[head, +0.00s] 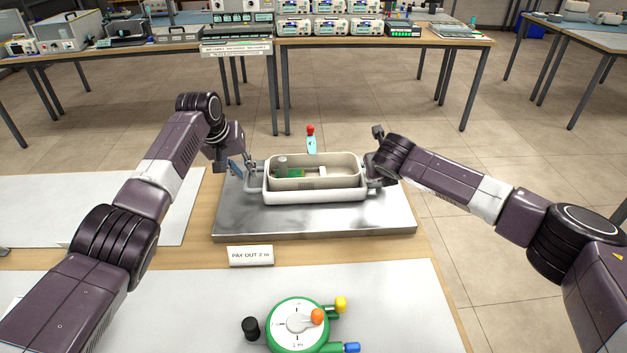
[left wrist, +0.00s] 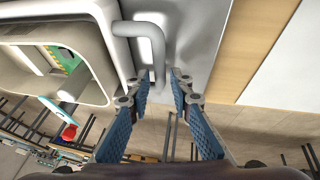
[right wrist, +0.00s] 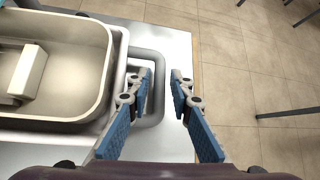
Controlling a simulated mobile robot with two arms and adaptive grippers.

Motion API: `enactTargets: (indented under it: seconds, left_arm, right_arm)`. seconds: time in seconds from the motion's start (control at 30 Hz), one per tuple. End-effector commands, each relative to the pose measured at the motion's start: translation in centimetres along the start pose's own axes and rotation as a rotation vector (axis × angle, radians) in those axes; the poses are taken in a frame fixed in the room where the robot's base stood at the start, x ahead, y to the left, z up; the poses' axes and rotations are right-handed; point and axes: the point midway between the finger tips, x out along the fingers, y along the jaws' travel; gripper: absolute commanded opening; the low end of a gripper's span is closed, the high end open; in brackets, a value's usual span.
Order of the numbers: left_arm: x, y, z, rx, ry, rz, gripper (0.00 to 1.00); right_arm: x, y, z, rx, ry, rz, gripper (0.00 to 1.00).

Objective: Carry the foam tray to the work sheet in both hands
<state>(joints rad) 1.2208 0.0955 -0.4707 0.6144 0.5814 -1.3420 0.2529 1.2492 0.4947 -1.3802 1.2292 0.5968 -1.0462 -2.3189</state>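The foam tray (head: 315,195), a pale tub with a grey loop handle at each end, sits on a metal plate (head: 315,222). In it is a beige bin holding a green board and small parts. My left gripper (head: 250,169) is open at the left handle (left wrist: 152,45); the bar shows between its fingertips (left wrist: 161,74). My right gripper (head: 374,180) is open at the right handle (right wrist: 157,95); the bar shows between its fingertips (right wrist: 161,76). Contact is not clear. A pale sheet (head: 200,300) covers the near table; another (head: 60,195) lies left.
A green-rimmed dial device (head: 297,324) with coloured knobs lies on the near sheet. A sign (head: 250,255) reading "PAY OUT 2 m" stands before the plate. A red-topped cyan item (head: 311,140) stands behind the tray. Benches with instruments stand further back.

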Motion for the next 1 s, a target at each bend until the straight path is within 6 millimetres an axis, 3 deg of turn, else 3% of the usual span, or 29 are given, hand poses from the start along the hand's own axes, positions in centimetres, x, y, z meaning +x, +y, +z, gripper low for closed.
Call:
enactTargets:
  seconds: [0.2, 0.57, 0.77, 1.0]
  left_arm:
    - [1.2, 0.0, 0.0, 0.0, 0.0, -0.001, 0.2]
    - [1.5, 0.0, 0.0, 0.001, 0.001, -0.001, 0.2]
    - [1.5, 0.0, 0.0, 0.001, 0.001, -0.001, 0.01]
    - [1.5, 0.0, 0.0, 0.001, 0.001, -0.001, 0.0]
  right_arm:
    - [1.2, 0.0, -0.1, -0.001, 0.001, -0.001, 0.2]
    - [1.5, 0.0, 0.0, -0.001, 0.0, 0.0, 0.2]
    - [1.5, 0.0, 0.0, -0.001, 0.0, 0.0, 0.01]
    - [1.5, 0.0, 0.0, -0.001, 0.0, 0.0, 0.0]
